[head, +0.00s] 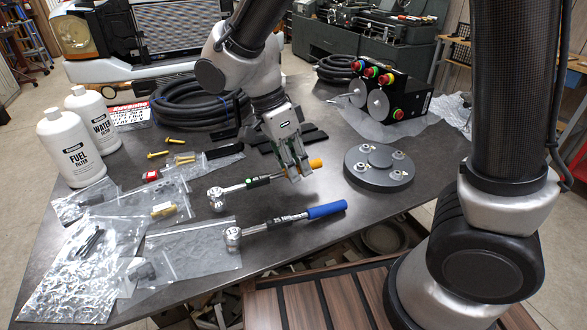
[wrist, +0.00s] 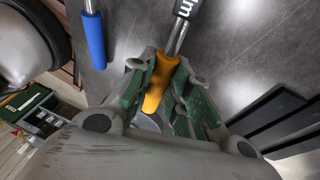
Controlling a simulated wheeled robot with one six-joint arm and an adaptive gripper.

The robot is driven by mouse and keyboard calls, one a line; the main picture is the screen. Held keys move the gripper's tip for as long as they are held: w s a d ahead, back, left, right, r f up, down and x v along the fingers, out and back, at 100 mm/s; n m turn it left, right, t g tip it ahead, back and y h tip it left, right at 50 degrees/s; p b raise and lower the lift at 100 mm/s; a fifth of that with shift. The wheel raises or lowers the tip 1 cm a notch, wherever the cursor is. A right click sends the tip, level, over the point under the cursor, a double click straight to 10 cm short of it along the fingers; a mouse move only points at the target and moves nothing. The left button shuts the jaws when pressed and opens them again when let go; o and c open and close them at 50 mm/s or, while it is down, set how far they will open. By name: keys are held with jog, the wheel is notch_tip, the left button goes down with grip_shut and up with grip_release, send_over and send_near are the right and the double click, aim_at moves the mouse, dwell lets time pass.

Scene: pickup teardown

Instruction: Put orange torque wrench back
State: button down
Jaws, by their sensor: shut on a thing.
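The orange torque wrench has a round silver head (head: 217,198) and an orange handle (head: 316,163); it lies low over the dark table in the head view. My gripper (head: 296,172) is shut on it near the handle. In the wrist view the orange handle (wrist: 160,82) sits between the two green-padded fingers of my gripper (wrist: 165,95), and its silver shaft runs up out of the frame. I cannot tell whether the wrench touches the table. A second torque wrench with a blue handle (head: 327,209) lies in front, apart from it.
A dark round flange (head: 379,168) stands to the right of my gripper. Plastic bags (head: 190,250) and two white bottles (head: 70,148) are on the left. Coiled black hose (head: 190,103) and flat black strips (head: 298,137) lie behind. A button box (head: 390,92) stands at the back right.

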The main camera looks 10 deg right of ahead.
jog(key=shift+f, duration=0.55)
jog(key=c, duration=1.3)
grip_release()
jog(key=shift+f, duration=0.1)
jog(key=shift+c, duration=0.2)
